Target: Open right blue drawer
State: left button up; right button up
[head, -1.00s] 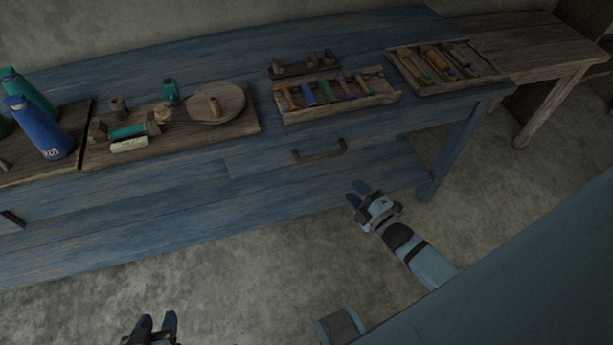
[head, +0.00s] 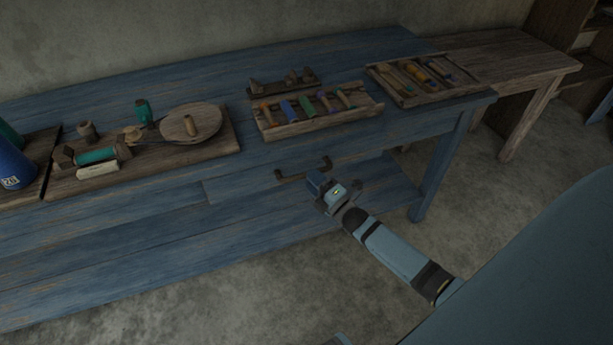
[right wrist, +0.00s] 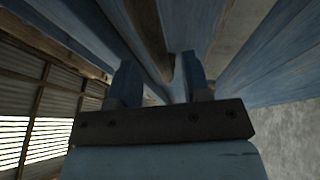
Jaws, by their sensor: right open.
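The right blue drawer (head: 240,188) is in the front of the blue workbench, and its front looks flush with the bench. Its dark handle (head: 290,175) shows in the head view, its right part close behind my right gripper (head: 314,181). That gripper is open and empty, at the right half of the handle. In the right wrist view the two blue fingers (right wrist: 160,78) stand apart, with a dark brown bar (right wrist: 147,30) beyond them that may be the handle. I cannot tell whether the fingers touch it. My left gripper is out of view.
On the blue bench (head: 330,60) stand a tool tray (head: 318,128), a second tray (head: 405,97), a board (head: 60,186) with spools and a round plate, and a blue bottle (head: 14,170). A wooden table (head: 520,72) adjoins at right. The floor in front is clear.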

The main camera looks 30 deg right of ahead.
jog(key=shift+x, duration=1.5)
jog(key=shift+c, duration=0.2)
grip_shut()
jog(key=shift+s, duration=0.1)
pick_arm(q)
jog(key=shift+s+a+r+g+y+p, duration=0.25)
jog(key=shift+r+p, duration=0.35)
jog(key=shift+p, duration=1.7)
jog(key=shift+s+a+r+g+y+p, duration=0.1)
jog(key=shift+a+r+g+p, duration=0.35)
jog(key=shift+p, duration=1.85)
pick_arm(e)
jog(key=s+a, duration=0.3)
jog(key=s, duration=1.1)
jog(key=s+a, duration=0.4)
jog(key=s, duration=1.1)
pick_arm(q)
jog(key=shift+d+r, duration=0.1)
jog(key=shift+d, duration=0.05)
